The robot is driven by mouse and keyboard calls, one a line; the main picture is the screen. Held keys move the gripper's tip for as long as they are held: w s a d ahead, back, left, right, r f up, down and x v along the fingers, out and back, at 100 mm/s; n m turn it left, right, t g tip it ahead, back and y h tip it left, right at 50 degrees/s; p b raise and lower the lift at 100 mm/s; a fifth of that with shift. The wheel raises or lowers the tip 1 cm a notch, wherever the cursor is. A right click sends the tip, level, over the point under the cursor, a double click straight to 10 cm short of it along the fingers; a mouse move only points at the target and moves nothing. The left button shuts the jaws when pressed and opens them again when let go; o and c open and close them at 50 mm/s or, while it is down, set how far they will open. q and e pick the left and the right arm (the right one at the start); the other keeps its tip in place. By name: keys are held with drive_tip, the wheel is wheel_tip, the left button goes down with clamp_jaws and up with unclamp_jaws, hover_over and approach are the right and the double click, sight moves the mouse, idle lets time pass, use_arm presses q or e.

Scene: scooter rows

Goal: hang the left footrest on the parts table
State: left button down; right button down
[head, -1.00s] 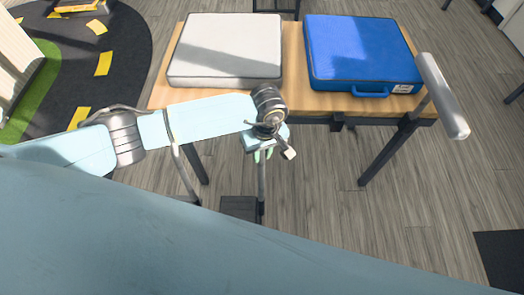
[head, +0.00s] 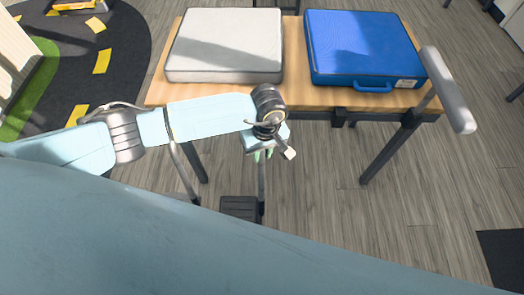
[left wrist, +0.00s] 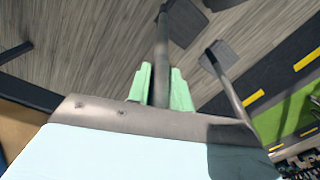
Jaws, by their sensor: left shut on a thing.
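My left gripper (head: 263,156) is in front of the parts table (head: 305,97), below its front edge in the head view. Its green fingers are shut on an upright metal tube, the left footrest (head: 262,182), with a dark foot plate (head: 240,207) at its lower end. In the left wrist view the tube (left wrist: 162,55) passes between the green fingers (left wrist: 161,88). The footrest hangs apart from the table. A dark bracket (head: 341,117) shows under the table's front edge. My right gripper is not in view.
A white case (head: 226,45) and a blue case (head: 363,50) lie on the table. A similar tube (left wrist: 232,92) with a dark plate stands beside the held one. A grey padded bar (head: 448,90) is at the right.

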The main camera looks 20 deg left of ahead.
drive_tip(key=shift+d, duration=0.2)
use_arm(q)
drive_tip(key=c, duration=1.2)
unclamp_jaws()
drive_tip(key=shift+o, duration=0.2)
drive_tip(key=r, duration=0.4)
drive_tip(key=r+p, duration=0.1)
drive_tip(key=r, duration=0.7)
drive_tip(key=shift+w+d+p, duration=0.3)
drive_tip(key=shift+w+d, duration=0.05)
drive_tip(key=shift+r, duration=0.7)
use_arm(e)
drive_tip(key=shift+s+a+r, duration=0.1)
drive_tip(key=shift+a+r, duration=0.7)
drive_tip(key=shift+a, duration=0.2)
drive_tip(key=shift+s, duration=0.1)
